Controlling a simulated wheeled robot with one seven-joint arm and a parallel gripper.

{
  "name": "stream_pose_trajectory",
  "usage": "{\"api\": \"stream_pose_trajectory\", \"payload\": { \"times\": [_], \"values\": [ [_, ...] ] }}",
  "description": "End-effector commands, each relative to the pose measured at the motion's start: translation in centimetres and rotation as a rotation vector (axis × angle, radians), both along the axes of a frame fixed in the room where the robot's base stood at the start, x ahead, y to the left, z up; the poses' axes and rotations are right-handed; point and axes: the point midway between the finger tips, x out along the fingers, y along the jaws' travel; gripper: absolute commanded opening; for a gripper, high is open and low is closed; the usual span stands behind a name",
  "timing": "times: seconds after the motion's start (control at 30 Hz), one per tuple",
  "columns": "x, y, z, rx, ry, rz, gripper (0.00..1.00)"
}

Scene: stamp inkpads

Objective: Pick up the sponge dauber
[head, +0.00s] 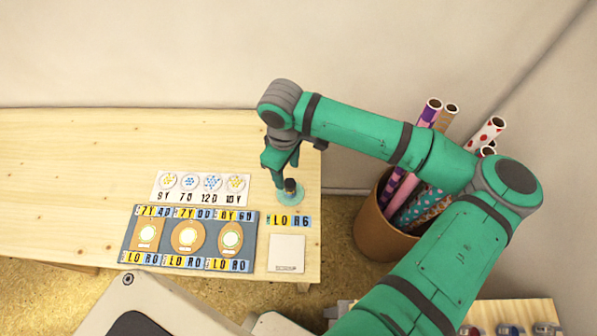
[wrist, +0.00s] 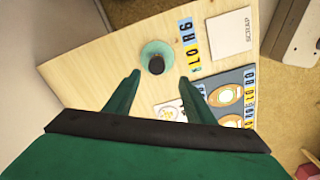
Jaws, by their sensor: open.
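The sponge dauber (head: 290,188) has a dark upright handle and stands on a teal round base or dish (head: 291,198) near the right end of the wooden table. In the wrist view the dauber's dark top (wrist: 156,65) shows from above, ringed by the teal round dish (wrist: 171,51). My gripper (head: 283,165) is just above and slightly left of the dauber in the head view. In the wrist view my gripper (wrist: 160,80) has its two green fingers apart and empty, with the dauber beyond and between the tips. I cannot tell the exact height gap.
A blue-grey stamp tray (head: 128,240) with several inkpads lies left of the dauber. A white card (head: 205,200) with round swatches lies behind it. A scrap pad (head: 287,252) and a label strip lie in front. A brown bin (head: 370,232) of paper rolls stands right of the table.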

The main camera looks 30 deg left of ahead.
Motion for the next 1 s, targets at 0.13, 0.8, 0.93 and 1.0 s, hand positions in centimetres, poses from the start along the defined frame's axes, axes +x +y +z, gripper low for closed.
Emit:
{"api": "stream_pose_trajectory", "payload": {
  "times": [0.13, 0.8, 0.93, 1.0],
  "values": [
    [-0.1, 0.1, -1.6, -0.001, 0.002, 0.001, 0.49],
    [0.4, -0.7, -9.0, -0.001, 0.001, -0.004, 0.49],
    [0.4, -0.7, -10.3, 0.000, 0.001, -0.005, 0.49],
    [0.4, -0.7, -10.6, 0.000, 0.001, -0.004, 0.49]
  ]
}}
